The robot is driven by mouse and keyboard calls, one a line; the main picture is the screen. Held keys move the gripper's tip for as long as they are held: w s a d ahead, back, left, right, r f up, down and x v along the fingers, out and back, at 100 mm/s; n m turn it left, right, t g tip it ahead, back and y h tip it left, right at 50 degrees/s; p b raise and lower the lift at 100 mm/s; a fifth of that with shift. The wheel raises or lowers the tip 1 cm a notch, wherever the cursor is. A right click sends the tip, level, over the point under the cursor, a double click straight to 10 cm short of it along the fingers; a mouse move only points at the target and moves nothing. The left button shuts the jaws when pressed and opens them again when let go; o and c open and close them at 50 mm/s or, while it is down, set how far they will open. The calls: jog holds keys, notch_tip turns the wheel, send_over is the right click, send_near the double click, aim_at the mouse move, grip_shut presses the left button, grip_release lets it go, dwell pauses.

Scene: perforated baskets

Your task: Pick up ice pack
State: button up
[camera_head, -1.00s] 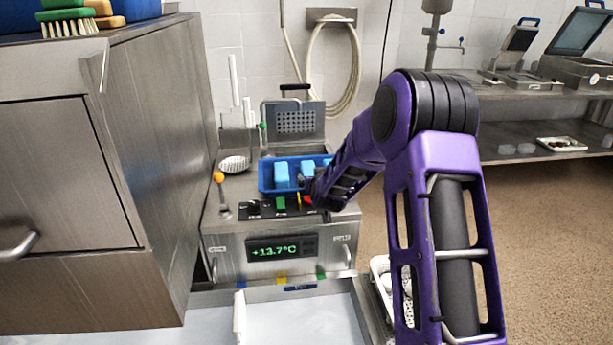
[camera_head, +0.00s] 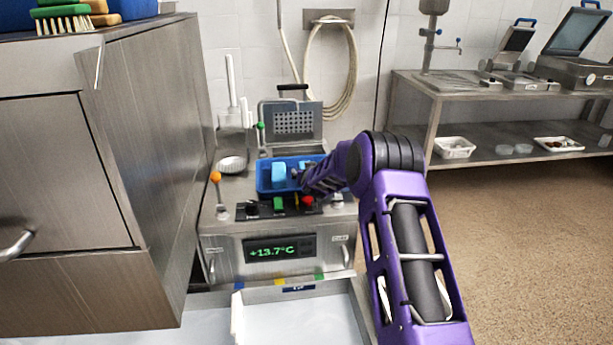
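A blue tray (camera_head: 264,182) sits on top of the steel unit with the +13.7°C display. A light-blue block (camera_head: 278,175), which looks like an ice pack, stands in its left half. A second light-blue piece (camera_head: 303,164) shows only in part behind my arm. My gripper (camera_head: 299,184) is at the tray, just right of the left block, reaching in from the right. Its fingers are too small and dark to make out, so I cannot tell whether it is open or touches a block. The tray's right part is hidden by my arm.
A large steel cabinet (camera_head: 155,150) stands close on the left. An orange-knobbed lever (camera_head: 216,178) and a red button (camera_head: 308,200) sit on the unit's front. A perforated basket or lid (camera_head: 293,122) stands behind the tray. A steel shelf table (camera_head: 500,160) is at the right.

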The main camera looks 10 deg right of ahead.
jog(key=shift+w+f, duration=0.15)
jog(key=shift+w, duration=0.25)
grip_shut()
